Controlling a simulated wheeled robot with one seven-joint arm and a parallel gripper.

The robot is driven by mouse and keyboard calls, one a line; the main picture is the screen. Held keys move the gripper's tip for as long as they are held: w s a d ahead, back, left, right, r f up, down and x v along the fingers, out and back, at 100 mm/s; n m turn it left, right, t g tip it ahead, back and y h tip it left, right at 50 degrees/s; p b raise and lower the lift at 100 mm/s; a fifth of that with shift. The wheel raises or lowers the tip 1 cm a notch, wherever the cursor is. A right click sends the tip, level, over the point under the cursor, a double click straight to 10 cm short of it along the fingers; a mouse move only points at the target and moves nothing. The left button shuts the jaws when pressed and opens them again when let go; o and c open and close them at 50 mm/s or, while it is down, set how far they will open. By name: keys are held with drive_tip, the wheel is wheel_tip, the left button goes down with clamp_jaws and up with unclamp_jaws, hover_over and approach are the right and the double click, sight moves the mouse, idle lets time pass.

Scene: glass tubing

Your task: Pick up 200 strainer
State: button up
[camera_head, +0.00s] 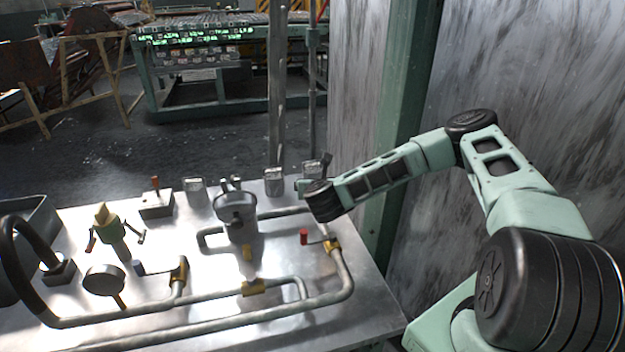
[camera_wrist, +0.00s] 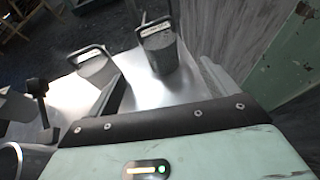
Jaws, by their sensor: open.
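Several small grey metal pieces with loop handles stand along the back of the metal table; no number is legible, so I cannot tell which is the 200 strainer. One handled piece (camera_head: 274,179) is just left of my gripper (camera_head: 306,186), and another (camera_head: 310,169) is partly hidden behind it. In the wrist view, a handled metal cylinder (camera_wrist: 160,52) stands upright ahead, between the two fingers of my gripper (camera_wrist: 163,86), apart from them as far as I can tell. A second handled piece (camera_wrist: 94,68) is to its left. My gripper is open and empty.
The metal table (camera_head: 230,285) carries bent pipes (camera_head: 190,328), a valve with a red handle (camera_head: 304,236), a grey pot (camera_head: 236,212) and a yellow-topped green fitting (camera_head: 108,222). A green post (camera_head: 405,110) and a wall are close on the right.

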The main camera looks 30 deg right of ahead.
sight(313, 176)
drive_tip(key=x, duration=0.7)
drive_tip(key=shift+b+x, duration=0.35)
drive_tip(key=shift+x, duration=2.5)
drive_tip(key=shift+s+f, duration=0.1)
drive_tip(key=c, duration=1.1)
